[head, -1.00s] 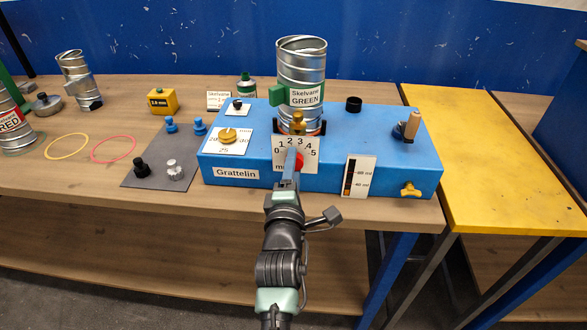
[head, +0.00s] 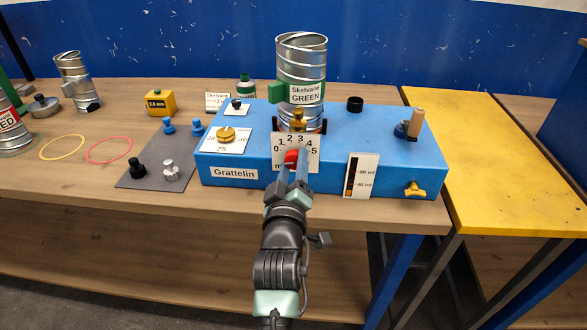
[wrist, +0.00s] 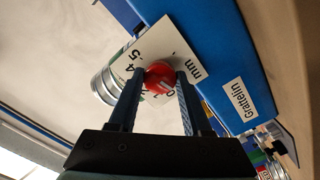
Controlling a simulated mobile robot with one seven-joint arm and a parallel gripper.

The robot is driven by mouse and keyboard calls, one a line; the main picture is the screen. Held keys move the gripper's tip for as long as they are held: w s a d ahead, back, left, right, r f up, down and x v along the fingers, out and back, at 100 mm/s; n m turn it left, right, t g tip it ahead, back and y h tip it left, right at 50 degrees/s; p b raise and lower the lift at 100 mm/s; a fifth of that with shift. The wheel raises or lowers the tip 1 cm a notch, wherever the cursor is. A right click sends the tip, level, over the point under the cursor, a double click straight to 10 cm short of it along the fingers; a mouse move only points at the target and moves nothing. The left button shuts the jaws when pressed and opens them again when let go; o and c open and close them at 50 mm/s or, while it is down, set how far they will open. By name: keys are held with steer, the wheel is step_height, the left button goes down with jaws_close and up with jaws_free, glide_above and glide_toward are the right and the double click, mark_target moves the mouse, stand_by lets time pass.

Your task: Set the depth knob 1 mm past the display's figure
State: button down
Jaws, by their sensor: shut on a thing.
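The red depth knob (head: 291,156) sits on a white dial plate (head: 307,143) marked 0 to 5 mm, on the front of the blue Grattelin machine (head: 340,130). My gripper (head: 292,168) is shut on the knob, one finger on each side. The wrist view shows the red knob (wrist: 159,76) between the fingertips of my gripper (wrist: 160,80). A small pale mark shows on the knob there, but I cannot tell which figure it points to. A yellow box with a small display (head: 160,102) stands behind left; its figure ends in mm but is too small to read surely.
A silver duct (head: 302,65) labelled Skelvane GREEN stands upright on the machine. A brass knob (head: 226,135), a wooden-handled lever (head: 415,124) and a yellow tap (head: 414,189) sit nearby. A grey mat (head: 150,170) with loose knobs lies to the left.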

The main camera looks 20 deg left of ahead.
steer(key=m+b, duration=0.1)
steer(key=m, duration=0.5)
steer(key=shift+f+b, duration=0.1)
steer(key=shift+b, duration=0.3)
steer(key=m+b, duration=0.1)
steer(key=m, duration=0.4)
steer(key=shift+m, duration=0.4)
steer(key=m+b, duration=0.1)
steer(key=m, duration=0.4)
steer(key=m+b, duration=0.1)
steer(key=m, duration=0.5)
steer(key=shift+c, duration=1.7)
jaws_free()
